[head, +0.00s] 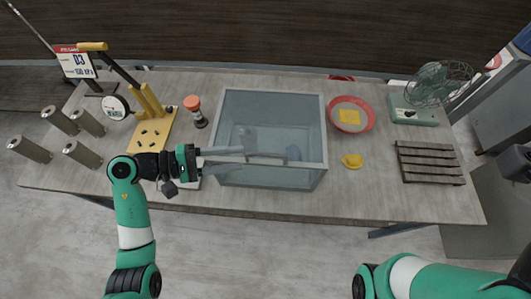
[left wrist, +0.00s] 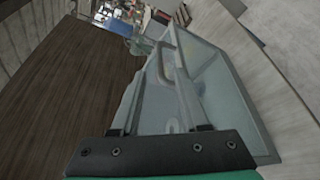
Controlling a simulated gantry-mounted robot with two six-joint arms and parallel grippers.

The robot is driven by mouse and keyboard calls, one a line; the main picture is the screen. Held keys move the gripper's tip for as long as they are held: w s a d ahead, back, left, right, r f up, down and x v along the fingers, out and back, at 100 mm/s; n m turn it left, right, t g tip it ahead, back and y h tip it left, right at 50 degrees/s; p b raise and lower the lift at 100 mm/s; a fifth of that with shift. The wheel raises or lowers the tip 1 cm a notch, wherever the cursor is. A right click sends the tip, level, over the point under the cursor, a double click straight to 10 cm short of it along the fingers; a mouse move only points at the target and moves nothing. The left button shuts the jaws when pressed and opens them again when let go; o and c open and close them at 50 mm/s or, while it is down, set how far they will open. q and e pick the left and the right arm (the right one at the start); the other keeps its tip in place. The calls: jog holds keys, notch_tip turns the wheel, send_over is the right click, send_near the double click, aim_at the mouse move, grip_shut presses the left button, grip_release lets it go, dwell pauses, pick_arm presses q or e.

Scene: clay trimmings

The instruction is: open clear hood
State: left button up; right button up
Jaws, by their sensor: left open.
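The clear hood (head: 315,178) is a see-through, grey-edged box on the middle of the table. It looks closed in the head view, and it also shows in the left wrist view (left wrist: 225,75). A grey bar handle (left wrist: 182,55) is on its front in the left wrist view. My left gripper (head: 244,154) reaches in from the left across the hood's front. Its open fingers (left wrist: 158,75) point toward the handle; I cannot tell whether they touch it. A blurry bluish shape (head: 293,152) shows through the hood. My right gripper is out of view.
Left of the hood are an orange-capped bottle (head: 196,112), a yellow press (head: 152,130) with a gauge, and several metal cylinders (head: 82,154). To the right are a red bowl (head: 368,108), a yellow lump (head: 352,161), a slatted rack (head: 430,162) and a green fan (head: 440,84).

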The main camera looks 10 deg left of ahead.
aim_at(261, 156)
pick_arm(q)
jog(key=x, duration=0.8)
jog(key=shift+w+d+f, duration=0.1)
jog(key=shift+d+f, duration=0.05)
jog(key=shift+d, duration=0.2)
jog(key=shift+c, duration=0.3)
grip_shut()
dwell(0.6)
